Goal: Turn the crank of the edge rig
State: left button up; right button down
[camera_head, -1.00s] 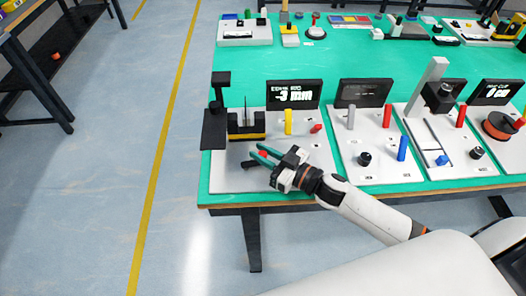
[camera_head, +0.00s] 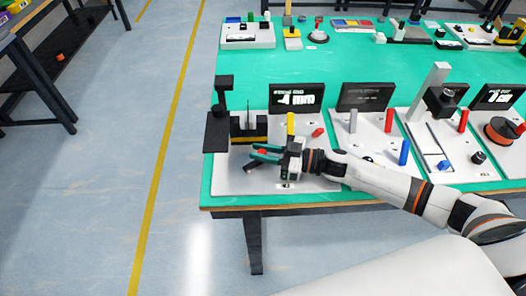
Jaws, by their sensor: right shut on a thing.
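The edge rig is at the near left corner of the green table, on a pale base plate (camera_head: 230,183). It has a black and yellow block (camera_head: 248,129), a dark bracket and a black display (camera_head: 296,98) whose bright figures I cannot read clearly. The crank is a dark arm (camera_head: 249,167) with a red knob, low in front of the block. My right gripper (camera_head: 258,153) comes in from the right, with its green fingers shut on the red knob. The fingers partly hide the knob. My left gripper is not in view.
A yellow peg (camera_head: 291,123) and a red peg (camera_head: 318,132) stand close behind my right gripper. Other rigs with displays fill the table's near edge to the right. The green table middle (camera_head: 340,62) is clear. Small devices line the far edge.

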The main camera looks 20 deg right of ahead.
jog(key=c, duration=1.3)
grip_release()
jog(key=shift+a, duration=0.1)
jog(key=b+v, duration=0.1)
jog(key=v, duration=1)
jog(key=shift+f, duration=0.15)
jog(key=shift+s+d, duration=0.3)
jog(key=shift+d, duration=0.2)
